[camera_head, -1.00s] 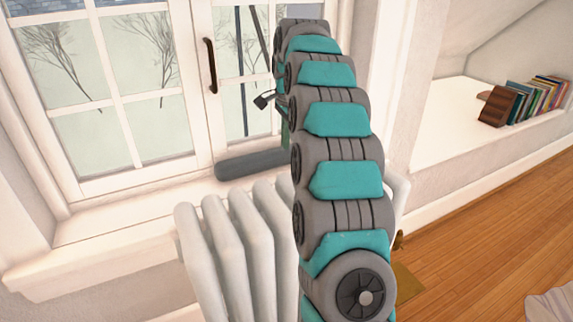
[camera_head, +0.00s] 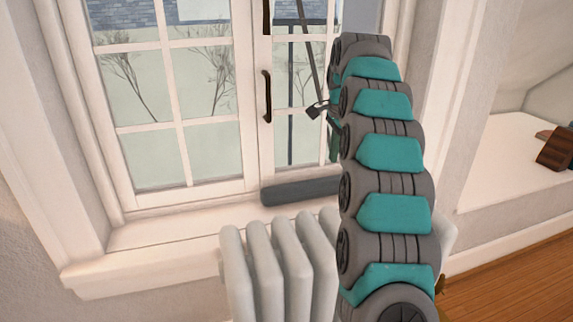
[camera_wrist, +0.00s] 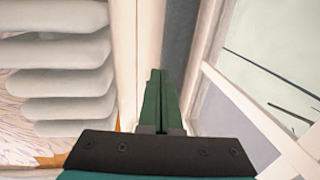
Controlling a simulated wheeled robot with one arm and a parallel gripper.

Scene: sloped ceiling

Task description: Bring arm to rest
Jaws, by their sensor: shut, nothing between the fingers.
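My arm, with grey joints and teal covers, rises from the lower right and reaches toward the window in the head view. The green fingers of my gripper (camera_head: 334,140) show partly at the arm's far end, left of the links, in front of the window and above the sill. In the wrist view my gripper (camera_wrist: 160,75) is shut, its two dark green fingers together with nothing between them. The arm hides part of the window frame and radiator.
A white radiator (camera_head: 265,270) stands below the windowsill (camera_head: 130,262), and its ribs also fill the wrist view's left (camera_wrist: 65,80). A dark grey roll (camera_head: 300,190) lies on the sill. The window (camera_head: 180,150) has dark handles. Wooden floor (camera_head: 500,300) is clear at right.

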